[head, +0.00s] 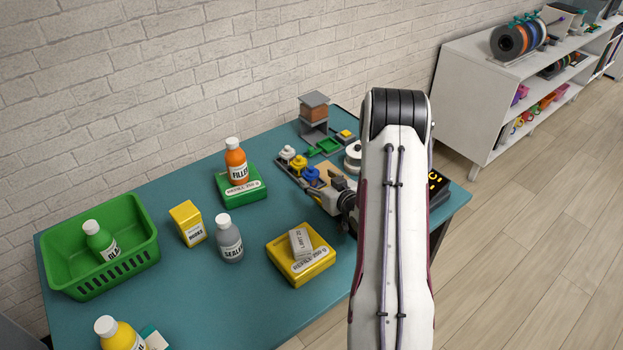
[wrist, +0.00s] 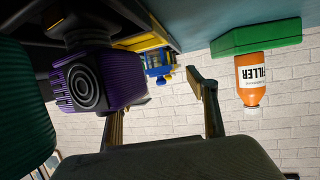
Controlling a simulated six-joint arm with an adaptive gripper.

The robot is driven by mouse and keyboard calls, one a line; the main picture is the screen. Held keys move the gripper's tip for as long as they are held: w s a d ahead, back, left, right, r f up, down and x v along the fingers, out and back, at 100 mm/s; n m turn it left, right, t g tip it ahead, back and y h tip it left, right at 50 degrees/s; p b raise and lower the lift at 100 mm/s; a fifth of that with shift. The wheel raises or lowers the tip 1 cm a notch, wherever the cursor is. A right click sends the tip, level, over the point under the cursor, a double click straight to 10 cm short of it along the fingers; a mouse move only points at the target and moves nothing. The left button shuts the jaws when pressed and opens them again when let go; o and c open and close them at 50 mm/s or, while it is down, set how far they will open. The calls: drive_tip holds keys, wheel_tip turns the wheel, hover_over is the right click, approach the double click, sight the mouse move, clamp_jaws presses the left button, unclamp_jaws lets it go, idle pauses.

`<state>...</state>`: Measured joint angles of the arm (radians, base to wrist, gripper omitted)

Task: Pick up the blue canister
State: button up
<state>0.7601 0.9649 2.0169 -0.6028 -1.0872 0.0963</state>
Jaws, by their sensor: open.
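The blue canister (head: 311,174) stands in a row with a white one (head: 287,153) and a yellow one (head: 298,163) on a dark holder near the back right of the table. My gripper (head: 322,188) is low over the table just in front of it, partly hidden by my own arm. In the wrist view, which looks upside down, my open gripper (wrist: 158,92) has its two fingers apart with nothing held. The left fingertip is partly hidden by a purple ribbed part (wrist: 90,82).
An orange filler bottle (head: 237,162) on a green box (head: 258,190) stands left of the holder; it also shows in the wrist view (wrist: 251,82). A white spool (head: 352,158) is close behind my gripper.

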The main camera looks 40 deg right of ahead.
sight(313, 173)
drive_tip(key=shift+w, duration=0.3)
drive_tip(key=shift+r+x, duration=0.1)
drive_tip(key=shift+x, duration=0.55)
drive_tip(key=shift+r+x, duration=0.15)
drive_tip(key=shift+x, duration=1.8)
drive_tip(key=shift+d, duration=0.15)
drive_tip(key=shift+r, duration=0.1)
drive_tip(key=c, duration=1.3)
